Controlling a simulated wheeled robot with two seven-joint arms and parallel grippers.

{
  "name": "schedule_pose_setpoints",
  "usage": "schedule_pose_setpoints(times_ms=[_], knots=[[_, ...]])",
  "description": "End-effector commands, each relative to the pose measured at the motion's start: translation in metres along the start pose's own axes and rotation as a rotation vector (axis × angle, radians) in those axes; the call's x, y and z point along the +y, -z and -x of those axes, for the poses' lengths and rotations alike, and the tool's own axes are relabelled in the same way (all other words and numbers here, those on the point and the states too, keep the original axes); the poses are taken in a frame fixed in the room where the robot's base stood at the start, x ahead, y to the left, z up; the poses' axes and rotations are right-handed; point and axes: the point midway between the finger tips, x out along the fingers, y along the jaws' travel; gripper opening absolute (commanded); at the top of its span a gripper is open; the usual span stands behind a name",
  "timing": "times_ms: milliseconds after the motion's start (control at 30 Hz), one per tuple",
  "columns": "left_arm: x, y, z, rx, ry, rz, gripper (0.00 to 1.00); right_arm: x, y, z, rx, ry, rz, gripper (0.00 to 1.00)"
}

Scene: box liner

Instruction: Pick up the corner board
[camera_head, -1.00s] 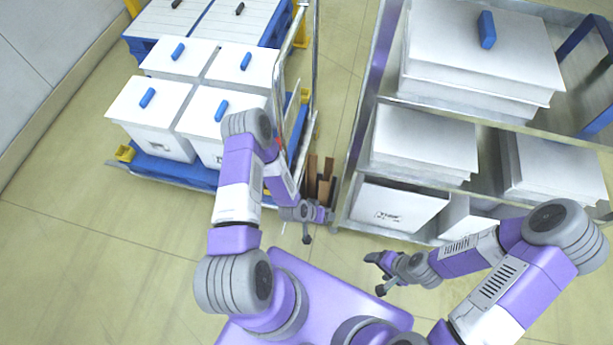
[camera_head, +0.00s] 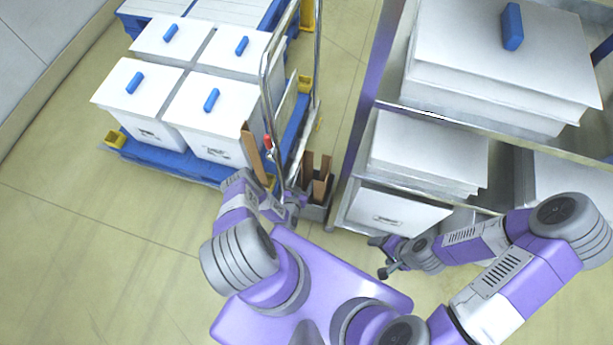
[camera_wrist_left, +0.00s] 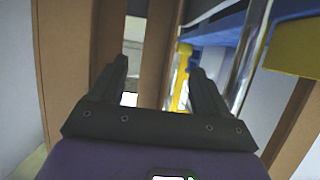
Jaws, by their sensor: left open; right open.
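Brown corner boards (camera_head: 322,180) stand upright in a small dark bin (camera_head: 316,212) between the cart and the shelf rack. Another brown board (camera_head: 252,150) leans at the front right of the white boxes. My left gripper (camera_head: 298,195) is beside the bin, open. In the left wrist view its fingers (camera_wrist_left: 158,80) are spread, with a brown upright board (camera_wrist_left: 153,50) showing between or behind them; I cannot tell its exact depth. A wider brown board (camera_wrist_left: 66,50) stands to the left. My right gripper (camera_head: 380,258) is open and empty before the rack, away from the boards.
The metal rack (camera_head: 365,105) on the right holds white boxes and sheets. The floor at lower left is clear.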

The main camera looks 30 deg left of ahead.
Motion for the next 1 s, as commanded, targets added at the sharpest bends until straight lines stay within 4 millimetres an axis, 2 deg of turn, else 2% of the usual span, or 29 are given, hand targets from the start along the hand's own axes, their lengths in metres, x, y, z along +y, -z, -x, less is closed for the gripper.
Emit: schedule_pose_setpoints(times_ms=[33, 267, 600, 900, 1000], knots=[[0.0, -0.002, -0.01, 0.002, 0.0, -0.001, 0.77, 0.003, 0.001, -0.007, 0.0, 0.0, 0.0, 0.76], [0.001, -0.001, -0.027, -0.001, -0.001, 0.001, 0.77, 0.005, 0.001, -0.013, 0.001, 0.0, 0.0, 0.76], [0.004, -0.002, -0.071, 0.001, 0.0, 0.001, 0.77, 0.014, 0.002, -0.037, 0.001, 0.0, 0.0, 0.76], [0.004, 0.001, -0.075, -0.001, -0.001, 0.001, 0.77, 0.014, 0.002, -0.037, 0.001, 0.0, 0.0, 0.76], [0.004, 0.001, -0.075, -0.001, -0.001, 0.001, 0.61, 0.014, 0.002, -0.037, 0.001, 0.0, 0.0, 0.76]])
